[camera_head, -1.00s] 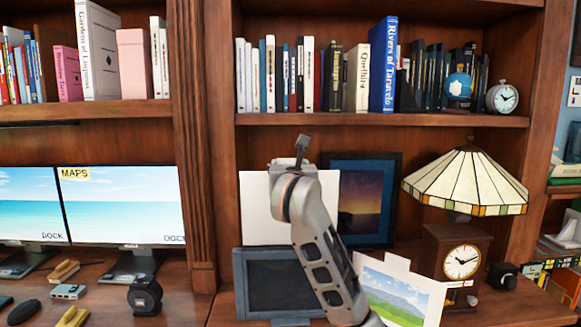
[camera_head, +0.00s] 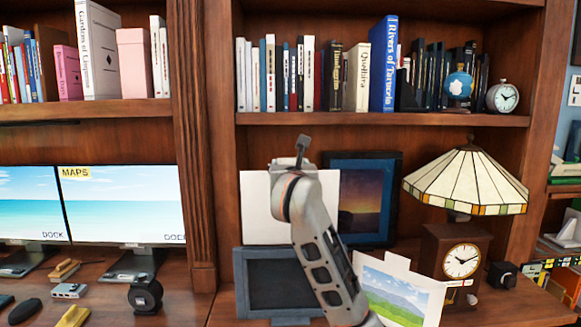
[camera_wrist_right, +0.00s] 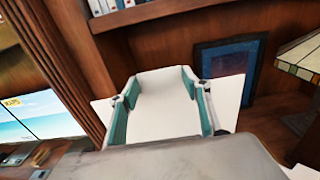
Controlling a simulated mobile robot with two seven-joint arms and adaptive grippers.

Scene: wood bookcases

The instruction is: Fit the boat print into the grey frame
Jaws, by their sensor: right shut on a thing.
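My right gripper (camera_head: 292,185) is shut on a white rectangular card (camera_head: 262,215), held upright in front of the back panel. Only blank white shows, so I cannot see whether it bears the boat picture. In the right wrist view the teal-edged fingers of this gripper (camera_wrist_right: 161,82) lie against the white card (camera_wrist_right: 228,98), which spreads out on both sides. The grey frame (camera_head: 240,290) stands on the desk below the card, with a dark, empty-looking face. My right forearm covers its right part. My left gripper is not in view.
A landscape print (camera_head: 408,300) with a top tab leans right of my forearm. A dark blue frame with a sunset picture (camera_head: 361,205) stands behind the card. A clock (camera_head: 462,262) and a stained-glass lamp (camera_head: 468,183) stand right. A shelf of books (camera_head: 345,119) runs above.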

